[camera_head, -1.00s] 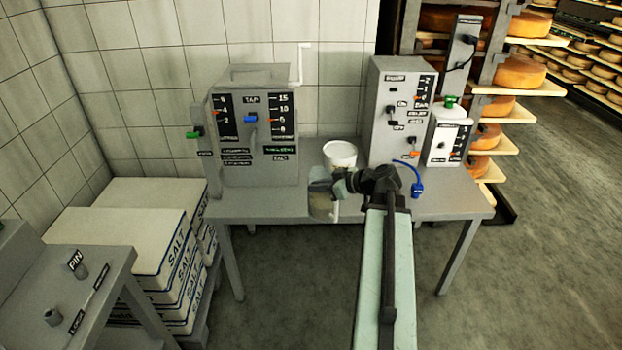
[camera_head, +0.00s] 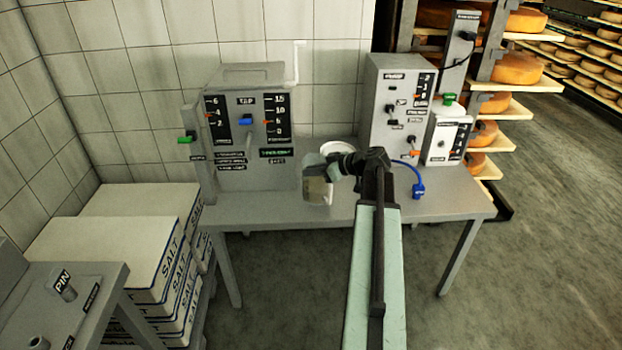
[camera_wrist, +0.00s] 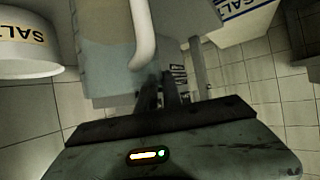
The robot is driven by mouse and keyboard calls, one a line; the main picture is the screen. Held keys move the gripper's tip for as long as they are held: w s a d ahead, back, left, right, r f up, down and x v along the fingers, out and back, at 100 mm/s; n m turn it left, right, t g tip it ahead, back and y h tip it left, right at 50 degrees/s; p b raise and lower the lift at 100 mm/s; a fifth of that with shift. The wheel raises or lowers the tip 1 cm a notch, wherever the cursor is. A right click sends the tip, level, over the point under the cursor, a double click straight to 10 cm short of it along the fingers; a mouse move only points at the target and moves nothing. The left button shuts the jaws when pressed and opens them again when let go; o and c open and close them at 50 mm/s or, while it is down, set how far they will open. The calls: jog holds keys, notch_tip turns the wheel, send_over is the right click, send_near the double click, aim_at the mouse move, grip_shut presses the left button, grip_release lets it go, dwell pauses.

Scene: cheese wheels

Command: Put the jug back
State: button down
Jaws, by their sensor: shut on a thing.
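A see-through jug (camera_head: 315,190) with a white handle (camera_head: 330,195) hangs from my gripper (camera_head: 322,163) over the front of the grey table (camera_head: 440,202). In the wrist view the jug (camera_wrist: 100,65) is large and close, its pale handle (camera_wrist: 143,38) nearest my fingers. My gripper (camera_wrist: 168,88) is shut on the jug; the exact contact is dark and hard to see. Whether the jug's base touches the table I cannot tell. It appears roughly upright.
A white bucket (camera_head: 338,146) stands just behind my gripper, partly hidden. The grey tap machine (camera_head: 250,125) stands to the left, and another grey machine (camera_head: 397,110) to the right. A blue cable (camera_head: 417,188) lies on the right tabletop. Salt sacks (camera_head: 120,235) are stacked at the left.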

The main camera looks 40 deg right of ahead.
notch_tip(320, 180, down, 3)
jog(key=b, duration=0.3)
jog(key=shift+s+d+f, duration=0.15)
jog(key=shift+f, duration=0.25)
jog(key=shift+r, duration=0.15)
jog(key=shift+b, duration=0.3)
jog(key=c, duration=1.5)
grip_release()
jog(key=p, duration=0.6)
send_near(317, 179)
jog(key=shift+s+r, duration=0.15)
